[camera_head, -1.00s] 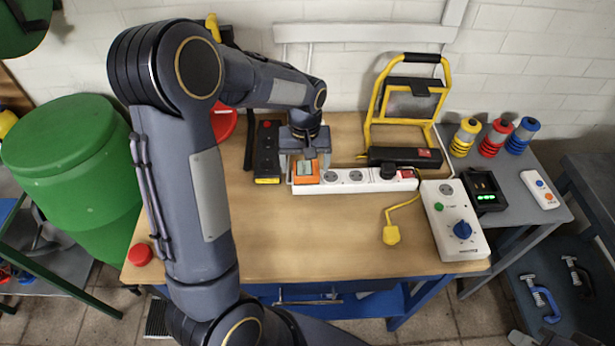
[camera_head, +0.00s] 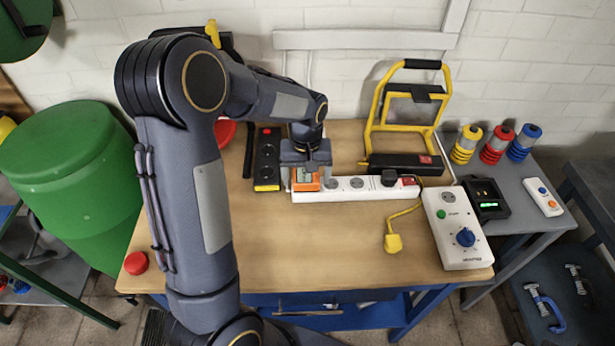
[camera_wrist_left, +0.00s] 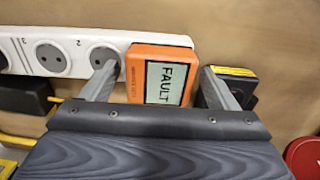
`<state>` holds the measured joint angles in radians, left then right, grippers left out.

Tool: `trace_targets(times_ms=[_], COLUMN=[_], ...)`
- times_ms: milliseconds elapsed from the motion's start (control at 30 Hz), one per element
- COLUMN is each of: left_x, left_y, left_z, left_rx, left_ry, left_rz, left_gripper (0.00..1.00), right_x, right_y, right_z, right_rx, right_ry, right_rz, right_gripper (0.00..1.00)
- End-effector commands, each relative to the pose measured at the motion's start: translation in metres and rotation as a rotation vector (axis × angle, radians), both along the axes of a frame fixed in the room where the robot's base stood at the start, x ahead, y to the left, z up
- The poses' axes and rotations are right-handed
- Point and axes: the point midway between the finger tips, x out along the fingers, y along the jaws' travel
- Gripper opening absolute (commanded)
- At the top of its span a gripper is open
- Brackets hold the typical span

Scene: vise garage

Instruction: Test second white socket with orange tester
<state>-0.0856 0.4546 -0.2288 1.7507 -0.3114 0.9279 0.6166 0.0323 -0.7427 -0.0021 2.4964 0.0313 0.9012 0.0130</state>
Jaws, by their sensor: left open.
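The orange tester (camera_head: 306,184) sits over the left end of the white socket strip (camera_head: 330,195) in the head view. In the left wrist view, the tester (camera_wrist_left: 162,75) reads FAULT on its screen. My left gripper (camera_head: 306,176) is open, with one finger on each side of the tester and gaps beside it. The fingers also show in the left wrist view (camera_wrist_left: 160,90). Beside the tester is a bare white socket (camera_wrist_left: 104,56), and another bare one (camera_wrist_left: 50,57) lies further along. Numbers 2 and 3 are printed on the strip. The socket under the tester is hidden.
A black strip (camera_head: 267,155) lies left of the tester. A yellow work-lamp stand (camera_head: 372,120) is behind. A black plug is in the strip's right part. A yellow plug (camera_head: 393,243) and a white box with a blue knob (camera_head: 455,230) are to the right.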

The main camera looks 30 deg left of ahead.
Motion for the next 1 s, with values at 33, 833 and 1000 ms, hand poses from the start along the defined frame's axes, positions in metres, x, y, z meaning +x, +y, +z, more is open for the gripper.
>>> trace_targets(times_ms=[33, 833, 1000], left_x=[0.0002, 0.0001, 0.0002], left_y=[-0.0002, -0.0002, -0.0003], left_z=[0.0000, -0.0001, -0.0001], left_rx=[0.000, 0.000, 0.000], left_ry=[0.000, 0.000, 0.000], left_rz=[0.000, 0.000, 0.000], left_gripper=[0.82, 0.52, 0.29], right_x=[0.0000, 0.0000, 0.0000], right_y=[0.0000, 0.0000, 0.0000], right_z=[0.0001, 0.0003, 0.0003], right_rx=[0.000, 0.000, 0.000], right_ry=[0.000, 0.000, 0.000], right_rz=[0.000, 0.000, 0.000], right_gripper=[0.00, 0.00, 0.00])
